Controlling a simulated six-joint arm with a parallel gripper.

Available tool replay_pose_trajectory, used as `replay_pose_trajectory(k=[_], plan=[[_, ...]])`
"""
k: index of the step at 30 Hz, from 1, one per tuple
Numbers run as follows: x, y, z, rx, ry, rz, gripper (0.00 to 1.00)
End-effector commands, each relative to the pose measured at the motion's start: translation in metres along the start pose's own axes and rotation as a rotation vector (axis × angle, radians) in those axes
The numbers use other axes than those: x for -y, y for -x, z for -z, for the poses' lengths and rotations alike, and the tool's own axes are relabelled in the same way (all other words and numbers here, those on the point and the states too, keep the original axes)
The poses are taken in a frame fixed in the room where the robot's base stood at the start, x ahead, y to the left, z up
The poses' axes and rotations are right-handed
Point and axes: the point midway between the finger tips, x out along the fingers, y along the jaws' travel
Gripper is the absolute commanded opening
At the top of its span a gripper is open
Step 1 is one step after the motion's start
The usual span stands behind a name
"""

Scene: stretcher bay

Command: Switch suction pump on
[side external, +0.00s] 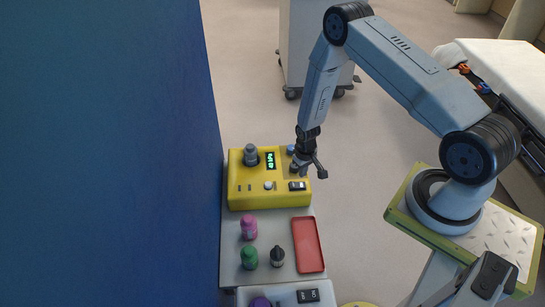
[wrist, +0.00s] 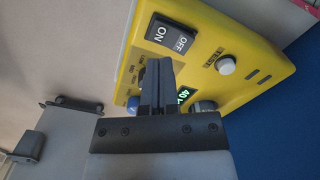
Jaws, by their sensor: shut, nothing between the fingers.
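The yellow suction pump (side external: 250,198) stands on the grey cart top in the side view and fills much of the wrist view (wrist: 235,45). Its black rocker switch (side external: 297,186) is at the pump's near right corner. In the wrist view the switch (wrist: 171,36) shows ON and OFF halves; I cannot tell which is pressed. The pump's display (side external: 270,160) is lit green and partly hidden by my fingers in the wrist view (wrist: 186,95). My gripper (side external: 296,169) is shut and empty over the pump's right side, behind the switch. Its fingertips (wrist: 160,60) appear just below the switch in the wrist view.
A white button (wrist: 226,65) and a grey knob (side external: 251,155) are on the pump. Pink (side external: 249,229), green (side external: 249,258) and dark (side external: 277,257) bottles and a red tray (side external: 308,245) stand in front. A grey box with another switch (side external: 308,296) is nearest. A blue wall (side external: 110,150) rises left.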

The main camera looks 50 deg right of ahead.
Motion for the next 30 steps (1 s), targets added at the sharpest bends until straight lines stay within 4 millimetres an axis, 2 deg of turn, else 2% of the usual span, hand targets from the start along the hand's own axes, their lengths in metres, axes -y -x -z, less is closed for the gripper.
replay_pose_trajectory(k=[12,25,30], plan=[[0.000,0.022,0.000,-0.001,0.000,0.000,0.00],[0.000,0.024,0.000,-0.001,0.001,0.000,0.00],[0.004,0.036,0.002,-0.009,0.008,0.000,0.00]])
